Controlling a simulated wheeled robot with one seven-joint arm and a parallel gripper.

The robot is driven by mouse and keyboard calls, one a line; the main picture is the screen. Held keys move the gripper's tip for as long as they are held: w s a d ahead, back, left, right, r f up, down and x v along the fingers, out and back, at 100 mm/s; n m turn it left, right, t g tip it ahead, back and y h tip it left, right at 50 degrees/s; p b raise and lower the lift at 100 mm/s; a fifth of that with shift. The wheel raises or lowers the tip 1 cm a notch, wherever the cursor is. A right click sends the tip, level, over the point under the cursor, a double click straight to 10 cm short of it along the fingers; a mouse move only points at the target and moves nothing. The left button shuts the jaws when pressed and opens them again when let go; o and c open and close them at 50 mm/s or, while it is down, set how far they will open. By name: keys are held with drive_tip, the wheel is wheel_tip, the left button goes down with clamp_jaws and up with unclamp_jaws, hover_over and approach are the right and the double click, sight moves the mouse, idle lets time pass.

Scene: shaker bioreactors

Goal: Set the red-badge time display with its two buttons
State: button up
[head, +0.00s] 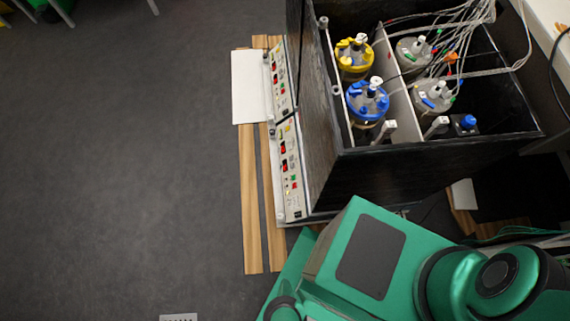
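Two pale control panels sit on the left side of the black shaker box, an upper one (280,78) and a lower one (290,178). Each carries small dark displays, red patches and coloured buttons. They are seen steeply from above and are too small to read. I cannot tell which display has the red badge, what time it shows, or which two buttons belong to it. My gripper is not in view. My green arm parts fill the bottom right, just below the lower panel, and no fingers show.
The black box (420,170) holds several vessels, with a yellow-topped one (354,55) and a blue-topped one (367,98) nearest the panels. Tubes (465,35) run above it. Wooden slats (249,200) and a white sheet (248,87) lie left of the panels. The grey floor (120,160) is clear.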

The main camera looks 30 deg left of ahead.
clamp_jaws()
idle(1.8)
